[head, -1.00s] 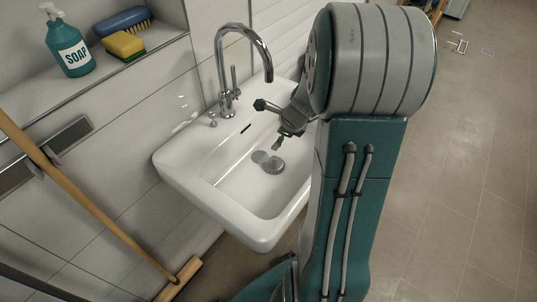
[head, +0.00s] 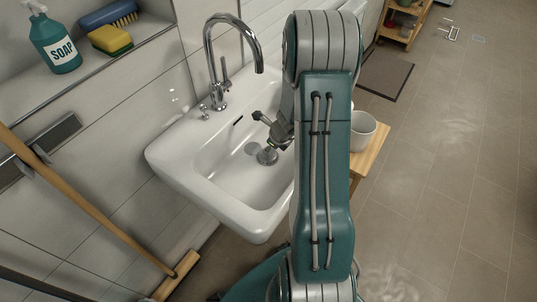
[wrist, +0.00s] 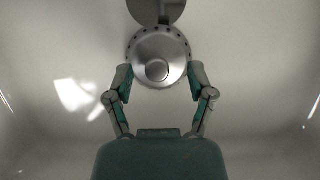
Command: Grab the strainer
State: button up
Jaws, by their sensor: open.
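The strainer (wrist: 158,58) is a round metal disc with small holes around its rim and a raised knob in its middle. In the wrist view it lies at the top centre, in the sink basin. In the head view the strainer (head: 267,156) shows near the drain, partly hidden by my gripper. My gripper (wrist: 158,75) is open, with one finger on each side of the strainer's near edge. I cannot tell whether the fingers touch it. A round grey metal piece (wrist: 157,8) shows just beyond the strainer, cut by the frame's top.
The white sink (head: 185,160) surrounds my gripper with raised walls. A chrome faucet (head: 216,60) arches over its back edge. A small wooden stand (head: 372,150) with a white cup (head: 362,130) is right of my arm. A broom (head: 90,205) leans at left.

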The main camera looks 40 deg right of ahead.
jog(key=shift+w+a+f, duration=0.25)
jog(key=shift+a+f, duration=0.15)
jog(key=shift+f, duration=0.25)
jog(key=shift+d, duration=0.3)
grip_shut()
jog(key=shift+a, duration=0.15)
